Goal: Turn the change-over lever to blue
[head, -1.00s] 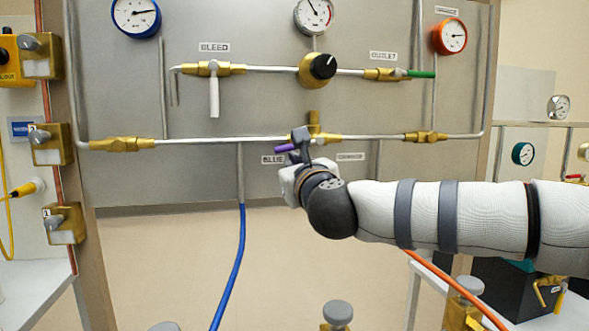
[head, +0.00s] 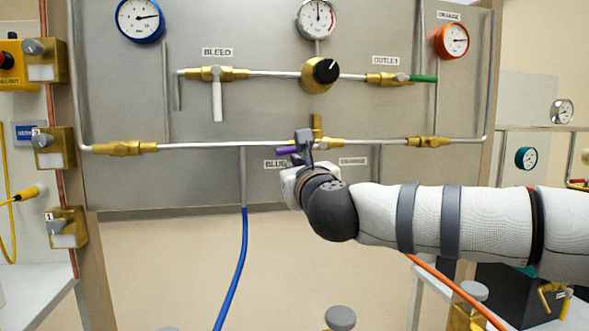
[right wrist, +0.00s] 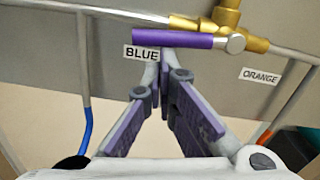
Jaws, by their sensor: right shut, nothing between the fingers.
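The change-over lever has a purple handle (right wrist: 172,39) on a brass valve (right wrist: 222,18). The handle lies level and points left from its pivot, just above the BLUE label (right wrist: 142,53) in the right wrist view. The ORANGE label (right wrist: 261,76) is to the lower right. The handle also shows in the head view (head: 287,151), partly behind my gripper. My right gripper (right wrist: 165,52) is shut and empty, its fingertips at the handle's lower edge; I cannot tell whether they touch. It also shows in the head view (head: 303,142). My left gripper is not in view.
Above the lever are a black-knobbed regulator (head: 320,74), a white BLEED handle (head: 217,100) and a green OUTLET handle (head: 424,79). A blue hose (head: 235,265) hangs below the panel, and an orange hose (head: 455,287) runs at lower right.

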